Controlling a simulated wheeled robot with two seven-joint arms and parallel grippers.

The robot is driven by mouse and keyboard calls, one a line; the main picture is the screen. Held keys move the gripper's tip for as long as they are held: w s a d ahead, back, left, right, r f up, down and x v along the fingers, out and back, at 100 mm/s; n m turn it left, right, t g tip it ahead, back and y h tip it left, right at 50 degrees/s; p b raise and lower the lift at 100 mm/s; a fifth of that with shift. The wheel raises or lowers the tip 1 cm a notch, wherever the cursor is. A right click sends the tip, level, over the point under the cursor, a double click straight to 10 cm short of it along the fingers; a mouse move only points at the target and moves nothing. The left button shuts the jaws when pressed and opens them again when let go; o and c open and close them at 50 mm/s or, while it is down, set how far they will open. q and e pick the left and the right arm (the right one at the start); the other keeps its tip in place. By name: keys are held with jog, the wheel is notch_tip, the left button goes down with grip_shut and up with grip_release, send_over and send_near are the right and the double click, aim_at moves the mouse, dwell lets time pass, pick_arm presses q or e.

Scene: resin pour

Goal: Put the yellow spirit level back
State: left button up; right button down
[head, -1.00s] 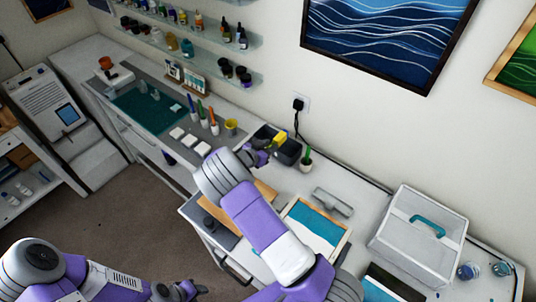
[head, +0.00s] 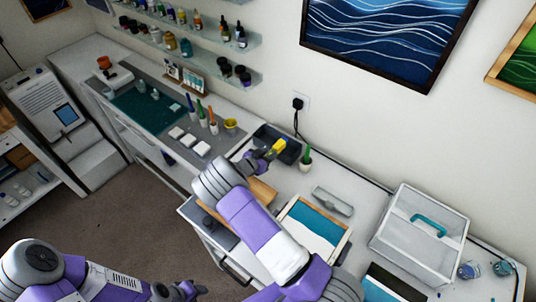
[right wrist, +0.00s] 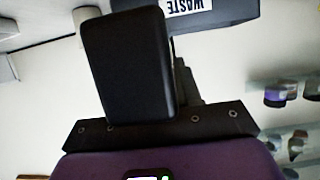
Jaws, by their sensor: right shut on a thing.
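The yellow spirit level (head: 280,145) shows as a small yellow block at the fingertips of my right gripper (head: 269,151) in the head view. My right gripper is shut on it, over or beside the dark waste bin (head: 291,154); I cannot tell its height above the bin. In the right wrist view a black finger of the right gripper (right wrist: 135,65) fills the middle and hides the level. The bin's dark wall with a "WASTE" label (right wrist: 188,4) shows upside down beyond it. My left gripper (head: 186,291) hangs low over the floor, its jaw opening unclear.
A small pot with a green plant (head: 305,160) stands right of the bin. A yellow cup (head: 231,126) and several bottles stand to the left. A grey block (head: 333,201), a framed teal panel (head: 315,228) and a white lidded box (head: 418,238) are on the right.

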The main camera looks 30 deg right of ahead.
jog(key=c, duration=0.8)
grip_release()
jog(key=shift+r+p, duration=0.45)
jog(key=shift+p, duration=0.1)
jog(key=v, duration=1.2)
jog(key=shift+r+b, duration=0.2)
jog(key=shift+b, duration=0.2)
